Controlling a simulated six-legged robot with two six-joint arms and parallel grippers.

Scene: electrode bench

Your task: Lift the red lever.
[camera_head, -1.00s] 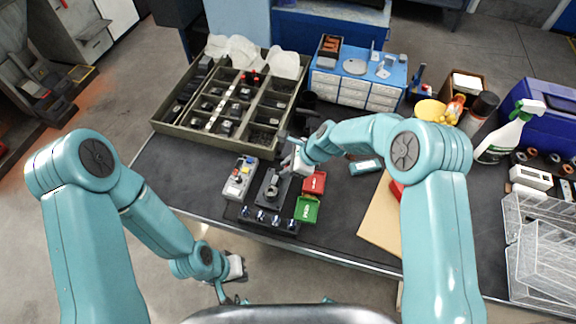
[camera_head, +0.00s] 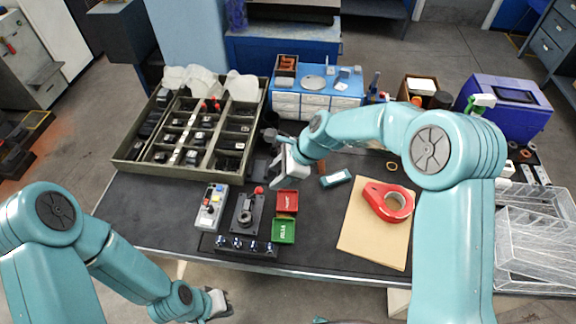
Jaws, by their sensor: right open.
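A small red knob (camera_head: 259,190), which looks like the end of the red lever, shows at the back right of a dark device (camera_head: 247,212) at the front of the bench. The lever's shaft is too small to make out. My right gripper (camera_head: 268,153) is open and empty. It is behind the red knob in the picture and apart from it, near the corner of the divided tray. My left gripper (camera_head: 216,304) hangs low at the bottom left, off the bench's front edge; its jaws are too small to read.
A grey control box (camera_head: 211,208) stands left of the device. Red (camera_head: 287,201) and green (camera_head: 283,231) bins stand to its right, and a strip with several knobs (camera_head: 246,247) in front. The divided tray (camera_head: 128,163) is behind. A red tape dispenser (camera_head: 387,201) lies on brown board (camera_head: 362,241).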

